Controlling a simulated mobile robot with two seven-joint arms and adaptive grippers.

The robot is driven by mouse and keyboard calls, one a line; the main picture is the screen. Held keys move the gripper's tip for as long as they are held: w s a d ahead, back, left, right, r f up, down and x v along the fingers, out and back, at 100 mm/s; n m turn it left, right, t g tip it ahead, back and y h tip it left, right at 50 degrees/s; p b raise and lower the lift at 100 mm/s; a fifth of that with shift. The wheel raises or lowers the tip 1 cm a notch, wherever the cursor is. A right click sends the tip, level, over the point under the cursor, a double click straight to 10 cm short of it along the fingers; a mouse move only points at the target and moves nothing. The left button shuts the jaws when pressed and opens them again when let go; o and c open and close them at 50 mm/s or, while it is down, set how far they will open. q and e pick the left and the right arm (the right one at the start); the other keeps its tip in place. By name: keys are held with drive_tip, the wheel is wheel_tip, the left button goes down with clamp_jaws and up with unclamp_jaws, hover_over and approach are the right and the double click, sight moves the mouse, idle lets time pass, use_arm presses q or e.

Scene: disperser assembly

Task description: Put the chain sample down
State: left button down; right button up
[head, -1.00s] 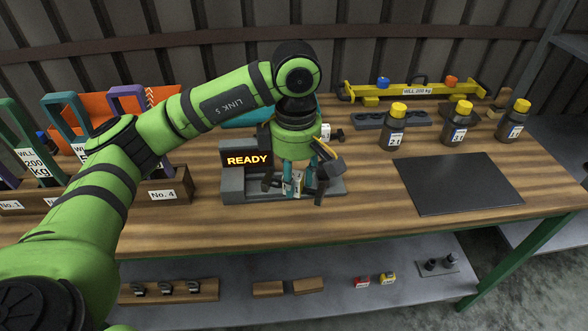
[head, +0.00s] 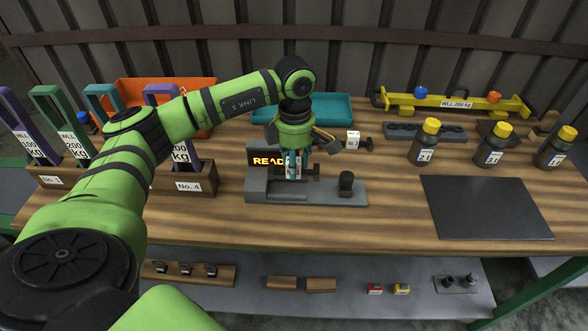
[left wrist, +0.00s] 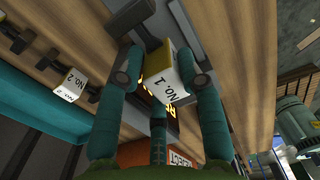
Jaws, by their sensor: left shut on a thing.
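My left gripper (head: 294,170) points down in front of the display of a grey test stand (head: 335,193). In the left wrist view its teal fingers (left wrist: 160,82) are shut on the chain sample (left wrist: 178,78), a white and yellow tag marked "No. 1" with a dark bar beyond it. In the head view the held sample is mostly hidden by the fingers. I cannot tell whether it touches the stand. A second sample marked "No. 2" (left wrist: 71,85) lies on the bench, also in the head view (head: 353,139). My right gripper is not in view.
The partly covered display (head: 267,160) is lit. A black post (head: 346,183) stands on the stand's right end. A teal tray (head: 330,105) is behind, a dark mat (head: 485,207) and yellow-capped bottles (head: 424,143) are right, and a wooden rack (head: 170,205) with slings is left.

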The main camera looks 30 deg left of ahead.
use_arm(q)
wheel_tip(320, 180, down, 4)
drive_tip(key=shift+r+p, duration=0.15)
drive_tip(key=shift+p, duration=0.55)
drive_tip(key=shift+a+f, duration=0.1)
drive_tip(key=shift+f, duration=0.15)
drive_tip(key=shift+f+b, duration=0.6)
drive_tip(key=shift+b, duration=0.05)
drive_tip(key=c, duration=0.8)
unclamp_jaws()
